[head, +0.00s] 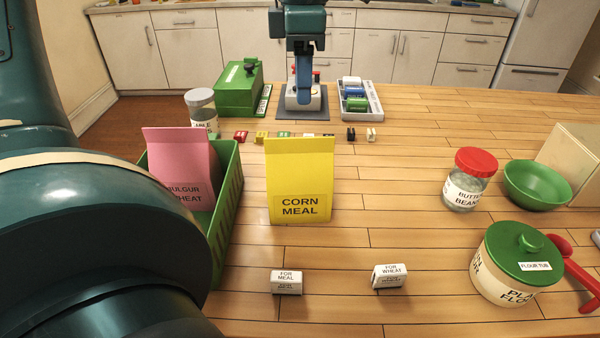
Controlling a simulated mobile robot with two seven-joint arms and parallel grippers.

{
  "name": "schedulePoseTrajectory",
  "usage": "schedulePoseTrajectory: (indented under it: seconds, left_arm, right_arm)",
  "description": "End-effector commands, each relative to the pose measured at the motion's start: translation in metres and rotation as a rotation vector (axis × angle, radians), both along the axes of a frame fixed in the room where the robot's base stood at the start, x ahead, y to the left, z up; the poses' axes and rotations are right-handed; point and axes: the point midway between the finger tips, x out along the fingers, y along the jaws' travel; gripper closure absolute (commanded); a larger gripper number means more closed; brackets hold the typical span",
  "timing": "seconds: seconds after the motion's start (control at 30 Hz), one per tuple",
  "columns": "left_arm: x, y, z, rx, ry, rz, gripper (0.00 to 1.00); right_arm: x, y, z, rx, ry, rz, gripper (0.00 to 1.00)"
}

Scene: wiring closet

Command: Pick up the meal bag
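The meal bag is a yellow upright bag labelled CORN MEAL (300,170). It stands on the wooden table near the middle of the head view, just right of the green crate (229,200). A pink bag labelled BULGUR WHEAT (180,160) stands in that crate, partly hidden by my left arm. My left gripper (305,48) hangs at the top centre, clear of the yellow bag and in front of a blue and white device. Its fingertips are hard to make out against that device. My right gripper does not show.
A FOR MEAL block (287,283) and a FOR WHEAT block (390,276) stand at the front. A red-lidded jar (467,185), green bowl (537,185) and flour tub (510,270) are at right. Small coloured clips (262,137) lie behind the yellow bag. Table right of the bag is clear.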

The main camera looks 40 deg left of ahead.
Motion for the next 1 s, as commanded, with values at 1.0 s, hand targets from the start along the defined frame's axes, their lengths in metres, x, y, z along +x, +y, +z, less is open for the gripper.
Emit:
schedulePoseTrajectory:
  seconds: [1.0]
  left_arm:
    - [-0.003, 0.005, -0.118, -0.001, 0.000, 0.001, 0.61]
  right_arm:
    - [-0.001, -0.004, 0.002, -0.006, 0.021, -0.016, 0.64]
